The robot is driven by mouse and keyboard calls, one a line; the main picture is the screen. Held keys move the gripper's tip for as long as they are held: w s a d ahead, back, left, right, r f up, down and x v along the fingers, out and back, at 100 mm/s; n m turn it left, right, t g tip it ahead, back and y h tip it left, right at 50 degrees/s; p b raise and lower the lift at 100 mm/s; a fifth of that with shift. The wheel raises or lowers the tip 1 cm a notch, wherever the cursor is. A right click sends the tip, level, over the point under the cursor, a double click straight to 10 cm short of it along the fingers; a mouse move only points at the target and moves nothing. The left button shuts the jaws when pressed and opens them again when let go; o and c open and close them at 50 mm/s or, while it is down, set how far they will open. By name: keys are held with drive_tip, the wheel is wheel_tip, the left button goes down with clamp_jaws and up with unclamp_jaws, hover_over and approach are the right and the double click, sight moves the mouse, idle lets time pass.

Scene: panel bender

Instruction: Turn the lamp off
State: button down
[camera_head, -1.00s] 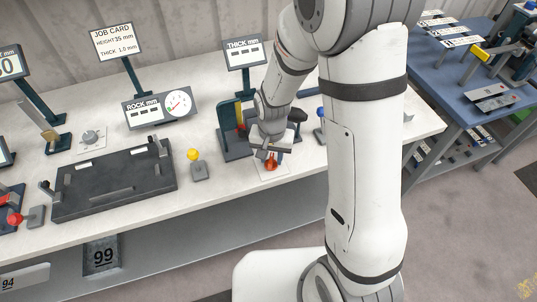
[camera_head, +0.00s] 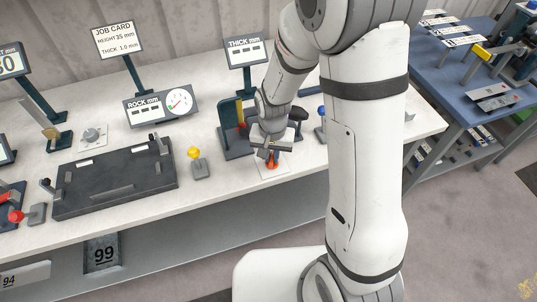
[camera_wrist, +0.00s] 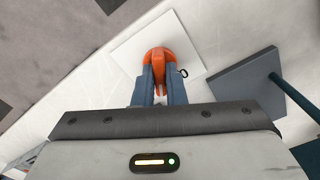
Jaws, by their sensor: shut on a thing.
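An orange knob (camera_head: 271,165) sits on a white square plate (camera_head: 262,174) near the front edge of the workbench. It also shows in the wrist view as a rounded orange knob (camera_wrist: 168,48) on the white plate (camera_wrist: 127,50). My gripper (camera_head: 272,159) reaches down over it. In the wrist view, the two blue-grey fingers of my gripper (camera_wrist: 160,76) are shut on the knob, one at each side. They hide part of it. I cannot make out a lamp for certain in either view.
A dark stand (camera_head: 234,146) is close behind my gripper. A yellow-knobbed lever (camera_head: 197,164) stands to the left, beside a dark fixture plate (camera_head: 115,182). A blue-knobbed lever (camera_head: 320,128) is to the right. The bench front edge is near.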

drive_tip(key=n+b, duration=0.3)
drive_tip(key=n, duration=0.2)
drive_tip(key=shift+w+a+n, duration=0.1)
drive_tip(key=shift+n, duration=0.3)
drive_tip(key=n+b, duration=0.2)
drive_tip(key=n, duration=0.3)
drive_tip(key=shift+a+r+n, duration=0.1)
drive_tip(key=shift+n, duration=0.3)
drive_tip(key=c, duration=1.7)
unclamp_jaws()
drive_tip(key=shift+a, duration=0.15)
drive_tip(key=shift+o, duration=1.1)
wheel_tip(320, 180, up, 8)
drive_tip(key=shift+f+b, duration=0.1)
drive_tip(key=shift+b, duration=0.25)
